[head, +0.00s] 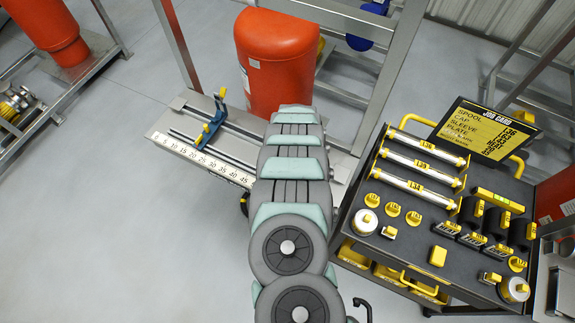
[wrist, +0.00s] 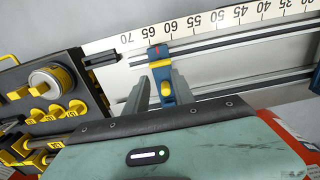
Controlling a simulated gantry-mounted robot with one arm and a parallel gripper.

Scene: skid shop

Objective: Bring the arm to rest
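My arm (head: 290,170) reaches from the bottom of the head view up to the rail bench (head: 180,143), and its end is hidden there. In the wrist view my gripper (wrist: 160,82) has its two grey fingers apart. A blue block with a yellow band (wrist: 159,72) shows between them, by the 60–65 marks of the scale. Whether the fingers touch this block I cannot tell. I see no loose part in the gripper.
A blue clamp (head: 212,120) stands on the bench rails. A red cylinder (head: 275,60) and grey frame posts (head: 393,75) stand behind. Right is a black cart (head: 400,240) with rods, rings, blocks and a job card (head: 487,130). Floor at left (head: 110,230) is clear.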

